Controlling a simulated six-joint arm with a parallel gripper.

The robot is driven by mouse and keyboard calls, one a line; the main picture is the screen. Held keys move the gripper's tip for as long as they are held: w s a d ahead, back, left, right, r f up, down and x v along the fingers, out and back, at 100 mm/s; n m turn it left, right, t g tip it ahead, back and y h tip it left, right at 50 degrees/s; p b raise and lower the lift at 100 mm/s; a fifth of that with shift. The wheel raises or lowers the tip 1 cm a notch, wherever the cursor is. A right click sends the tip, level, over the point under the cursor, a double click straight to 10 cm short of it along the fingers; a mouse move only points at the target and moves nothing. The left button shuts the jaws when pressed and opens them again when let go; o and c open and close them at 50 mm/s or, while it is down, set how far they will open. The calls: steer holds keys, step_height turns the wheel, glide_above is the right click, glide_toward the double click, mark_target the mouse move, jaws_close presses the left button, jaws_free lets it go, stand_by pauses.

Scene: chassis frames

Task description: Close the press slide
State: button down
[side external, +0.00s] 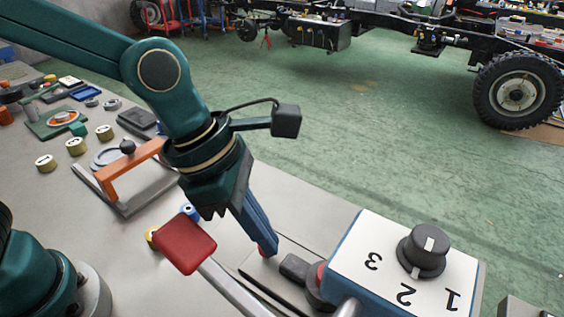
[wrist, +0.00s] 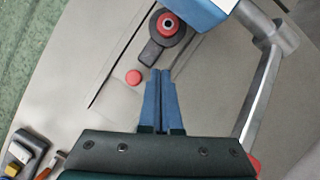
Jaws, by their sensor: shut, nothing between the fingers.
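No part here is marked as the press slide. An orange bridge-shaped bar (side external: 120,170) with a black knob (side external: 127,147) spans a metal frame in the side view and may be it, but I cannot tell. My gripper (side external: 262,246) points down, its two blue fingers together and empty. Its tips are close to a small red button (wrist: 133,77) on a grey plate; in the wrist view (wrist: 161,72) they appear just right of it. I cannot tell whether they touch it.
A blue box with a numbered white top (side external: 385,275) and black dial (side external: 424,250) stands right of my gripper. A lever with a red pad (side external: 185,243) is close on its left. A black-and-red round part (wrist: 168,27) lies ahead. Brass pieces (side external: 76,146) stand farther left.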

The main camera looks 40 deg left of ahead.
mark_target(303, 293)
steer(key=x, duration=0.8)
steer(key=shift+f, duration=0.3)
steer(key=shift+d, duration=0.2)
steer(key=shift+d, duration=1.2)
steer(key=shift+r, duration=0.1)
